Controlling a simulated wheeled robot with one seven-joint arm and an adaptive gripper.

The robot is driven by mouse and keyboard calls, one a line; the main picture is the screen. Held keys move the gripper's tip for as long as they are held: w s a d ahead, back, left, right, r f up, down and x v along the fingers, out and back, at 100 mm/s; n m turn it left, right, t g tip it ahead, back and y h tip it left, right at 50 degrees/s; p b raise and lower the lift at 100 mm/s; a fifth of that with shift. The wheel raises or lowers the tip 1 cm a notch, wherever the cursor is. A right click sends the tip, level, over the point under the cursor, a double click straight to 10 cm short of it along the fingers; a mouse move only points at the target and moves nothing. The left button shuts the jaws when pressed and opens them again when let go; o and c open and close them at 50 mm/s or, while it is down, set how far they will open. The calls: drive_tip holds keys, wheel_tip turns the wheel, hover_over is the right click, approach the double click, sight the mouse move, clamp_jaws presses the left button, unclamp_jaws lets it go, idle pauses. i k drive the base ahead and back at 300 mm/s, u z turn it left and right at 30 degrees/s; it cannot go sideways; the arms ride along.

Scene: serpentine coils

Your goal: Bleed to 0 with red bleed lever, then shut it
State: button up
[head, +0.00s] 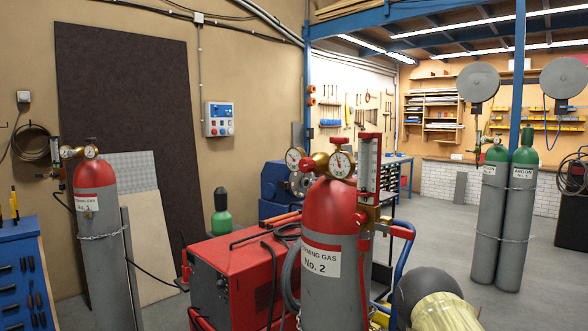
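A grey gas cylinder with a red shoulder, labelled "No. 2" (320,263), stands in the near middle. Its brass regulator carries two round dial gauges, a left one (295,160) and a right one (342,163). Both dials face me, but they are too small to read surely. A clear upright tube in a red frame (369,165) stands to their right. Below it, a small red part (361,218) sits by a brass fitting; I cannot tell whether it is the bleed lever or how it is set. My gripper is not in view.
A red machine (232,282) stands left of cylinder No. 2, with a blue cart handle (406,255) on the right. Another red-topped cylinder (100,245) stands at left. Green-topped cylinders (487,215) stand at right. Grey floor (440,237) lies open between.

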sight(407, 234)
drive_tip(key=k, duration=1.3)
drive_tip(key=z, duration=0.7)
drive_tip(key=i, duration=1.15)
drive_tip(key=u, duration=0.4)
